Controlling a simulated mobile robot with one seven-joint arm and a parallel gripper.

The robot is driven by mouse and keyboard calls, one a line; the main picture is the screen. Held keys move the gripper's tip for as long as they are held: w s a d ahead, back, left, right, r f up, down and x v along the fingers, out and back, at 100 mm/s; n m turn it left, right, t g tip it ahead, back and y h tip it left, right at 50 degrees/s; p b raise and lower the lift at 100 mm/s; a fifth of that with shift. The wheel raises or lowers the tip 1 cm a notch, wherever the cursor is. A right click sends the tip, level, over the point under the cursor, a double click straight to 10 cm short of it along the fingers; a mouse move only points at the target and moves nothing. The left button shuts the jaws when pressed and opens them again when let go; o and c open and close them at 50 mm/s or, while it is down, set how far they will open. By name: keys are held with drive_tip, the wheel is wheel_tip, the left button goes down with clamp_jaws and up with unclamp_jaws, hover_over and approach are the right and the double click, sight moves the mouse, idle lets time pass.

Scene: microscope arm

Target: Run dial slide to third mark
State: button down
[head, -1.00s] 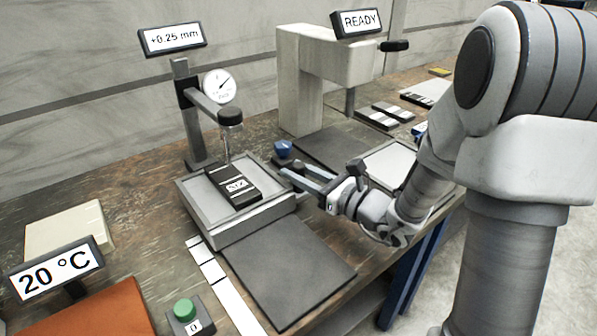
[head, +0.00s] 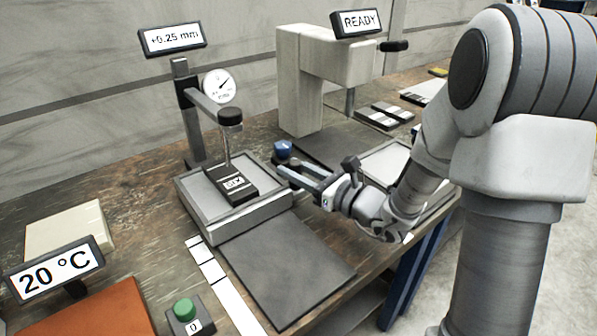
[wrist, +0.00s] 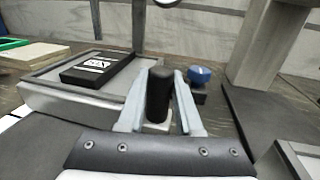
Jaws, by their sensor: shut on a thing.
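The dial gauge (head: 219,87) hangs on a dark stand, with its stem (head: 227,145) reaching down toward a grey tray (head: 240,224). A black block (head: 232,184) with white markings lies in the tray; it also shows in the wrist view (wrist: 97,68). A white strip divided by dark lines (head: 207,262) lies left of the dark mat. My gripper (head: 283,173) is at the tray's right side. In the wrist view, its fingers are shut on an upright black knob (wrist: 158,96), beside the tray. The knob's base is mostly hidden.
A blue knob (head: 283,150) stands just beyond my fingers. A dark mat (head: 285,265) lies in front of the tray. A pale stand with a READY display (head: 357,23) is behind right. A green button (head: 184,310) is at front left.

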drive_tip(key=x, duration=0.3)
drive_tip(key=shift+w+d, duration=0.1)
drive_tip(key=shift+w, duration=0.2)
drive_tip(key=shift+w+r, duration=0.1)
drive_tip(key=shift+w, duration=0.25)
drive_tip(key=c, duration=0.6)
unclamp_jaws()
drive_tip(key=shift+w+a, duration=0.1)
drive_tip(key=shift+a, duration=0.15)
drive_tip(key=p+v, duration=0.2)
drive_tip(key=v, duration=1.5)
drive_tip(key=shift+d, duration=0.2)
